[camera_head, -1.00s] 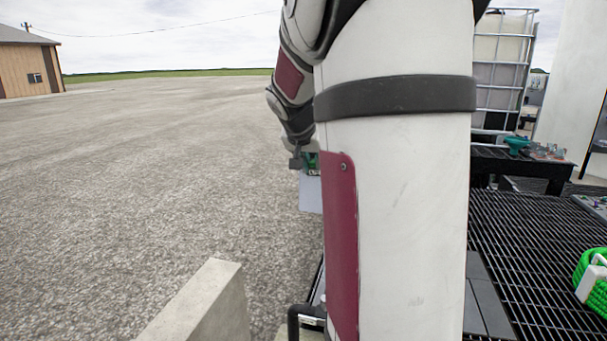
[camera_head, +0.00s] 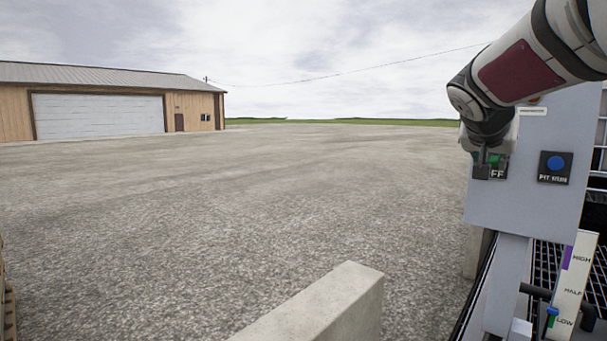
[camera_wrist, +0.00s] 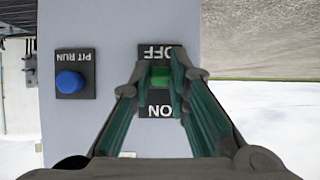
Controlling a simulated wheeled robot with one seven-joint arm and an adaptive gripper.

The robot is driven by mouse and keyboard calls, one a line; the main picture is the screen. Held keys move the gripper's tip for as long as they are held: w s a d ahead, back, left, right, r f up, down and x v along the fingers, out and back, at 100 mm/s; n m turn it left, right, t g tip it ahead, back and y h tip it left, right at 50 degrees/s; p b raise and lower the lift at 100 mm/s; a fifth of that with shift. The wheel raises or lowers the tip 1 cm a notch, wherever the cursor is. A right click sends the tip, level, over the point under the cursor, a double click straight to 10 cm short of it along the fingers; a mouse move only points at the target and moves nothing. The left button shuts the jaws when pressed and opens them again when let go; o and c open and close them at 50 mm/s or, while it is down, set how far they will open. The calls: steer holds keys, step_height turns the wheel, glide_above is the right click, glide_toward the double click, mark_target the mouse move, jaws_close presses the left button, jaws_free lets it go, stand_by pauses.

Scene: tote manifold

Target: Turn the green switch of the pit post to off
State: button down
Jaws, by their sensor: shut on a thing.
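The pit post is a pale grey panel (camera_head: 482,208) on a stem at the right of the head view. Its green switch (camera_wrist: 160,76) sits on a dark plate between the words OFF and ON, which appear upside down in the wrist view, OFF above and ON below. My gripper (camera_wrist: 160,70) is shut on the green switch, one finger on each side. In the head view my gripper (camera_head: 489,157) covers most of the switch plate. I cannot tell which way the switch is tilted.
A blue PIT RUN button (camera_wrist: 70,82) is beside the switch; it also shows in the head view (camera_head: 555,163). A HIGH/HALF/LOW gauge (camera_head: 573,280) stands below right. A concrete block (camera_head: 330,305) is in front. The gravel yard at left is clear.

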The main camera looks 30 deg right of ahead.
steer(key=shift+f+t+h+b, duration=0.4)
steer(key=shift+f+h+b, duration=0.4)
steer(key=shift+b, duration=3.8)
steer(key=shift+r+h+b, duration=0.25)
steer(key=shift+h+b, duration=0.15)
steer(key=shift+b, duration=1.15)
steer(key=shift+t, duration=0.3)
steer(key=c, duration=1.5)
jaws_free()
steer(key=v, duration=1.2)
steer(key=shift+w, duration=0.1)
